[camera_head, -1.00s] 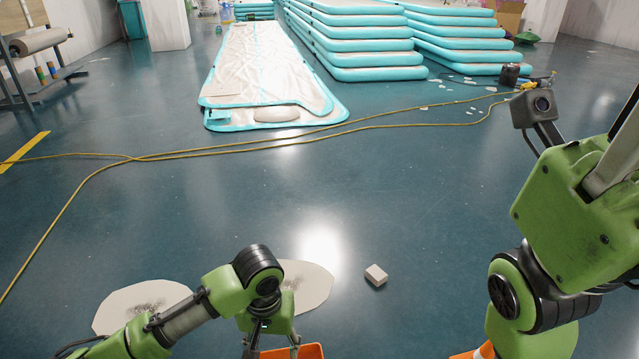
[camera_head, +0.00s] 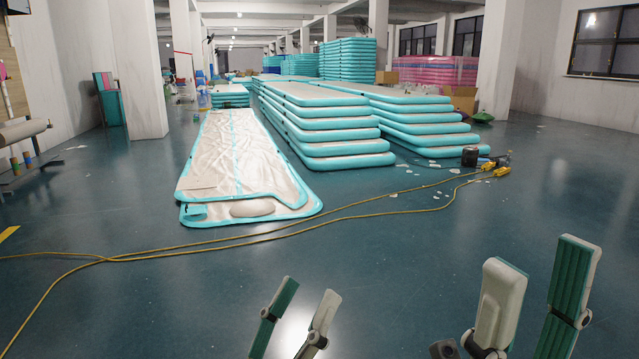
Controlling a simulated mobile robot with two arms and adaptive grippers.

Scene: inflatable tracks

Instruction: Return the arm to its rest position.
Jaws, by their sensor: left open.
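My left gripper (camera_head: 309,290) shows at the bottom middle of the head view. Its two green and white fingers point up and stand apart with nothing between them. My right gripper (camera_head: 542,257) is at the bottom right, its two fingers also pointing up, wide apart and empty. The arms behind both grippers are below the picture's edge. Neither gripper appears to touch anything.
A flat track (camera_head: 235,165) lies on the floor ahead, beside stacked teal tracks (camera_head: 325,132). Yellow cables (camera_head: 330,221) cross the floor. A dark canister (camera_head: 470,157) stands at right. A pillar (camera_head: 137,70) is at left.

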